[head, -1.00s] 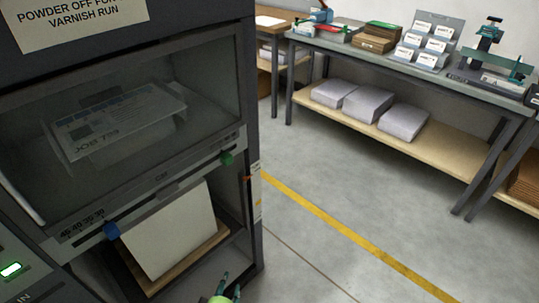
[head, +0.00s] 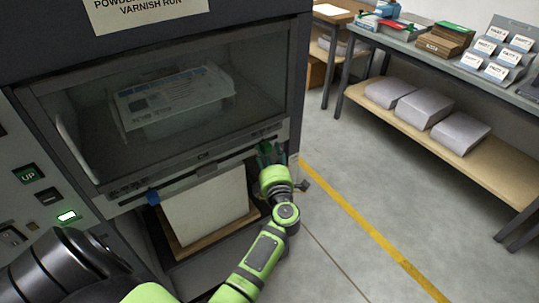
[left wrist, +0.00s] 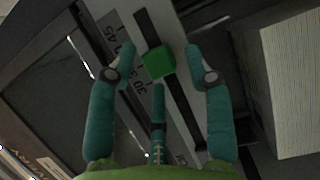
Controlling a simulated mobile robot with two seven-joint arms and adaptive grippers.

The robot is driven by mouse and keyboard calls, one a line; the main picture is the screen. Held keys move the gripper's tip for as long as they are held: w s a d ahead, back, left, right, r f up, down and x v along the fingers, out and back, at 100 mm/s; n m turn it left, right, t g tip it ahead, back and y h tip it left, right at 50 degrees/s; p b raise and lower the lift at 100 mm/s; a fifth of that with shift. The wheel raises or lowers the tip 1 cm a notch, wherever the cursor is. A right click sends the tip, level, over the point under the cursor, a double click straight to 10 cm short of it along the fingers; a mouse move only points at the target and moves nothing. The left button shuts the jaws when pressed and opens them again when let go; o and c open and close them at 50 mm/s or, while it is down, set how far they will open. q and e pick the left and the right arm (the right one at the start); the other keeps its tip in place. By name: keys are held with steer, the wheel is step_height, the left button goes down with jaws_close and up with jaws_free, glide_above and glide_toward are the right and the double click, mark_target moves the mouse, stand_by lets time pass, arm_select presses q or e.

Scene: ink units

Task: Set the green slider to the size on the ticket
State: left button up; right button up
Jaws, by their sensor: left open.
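The green slider (left wrist: 158,63) is a small block on a dark slot in a pale scale bar, shown in the left wrist view. Printed marks beside it include what look like 45 and 30; the exact setting is unclear. My left gripper (left wrist: 161,50) is open, with its teal fingers on either side of the slider and gaps visible. In the head view my left gripper (head: 268,153) is at the bar's right end and largely hides the slider. A printed sheet (head: 170,92) lies behind the machine's window; its small print is unreadable, and I cannot tell whether it is the ticket.
A blue slider (head: 153,197) sits on the bar's left part. Below is a white paper stack (head: 205,208) on a board. A bench (head: 440,58) stands at the back right; the floor between is clear.

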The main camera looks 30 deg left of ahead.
arm_select(q)
steer(key=shift+w+a, duration=0.25)
steer(key=shift+a, duration=0.05)
jaws_close()
steer(key=shift+s+f, duration=0.1)
steer(key=s+p, duration=0.1)
steer(key=s+a, duration=0.1)
steer(key=shift+s+f+p, duration=0.2)
steer(key=shift+s+p, duration=0.1)
steer(key=shift+p, duration=0.1)
jaws_free()
steer(key=shift+s, duration=0.1)
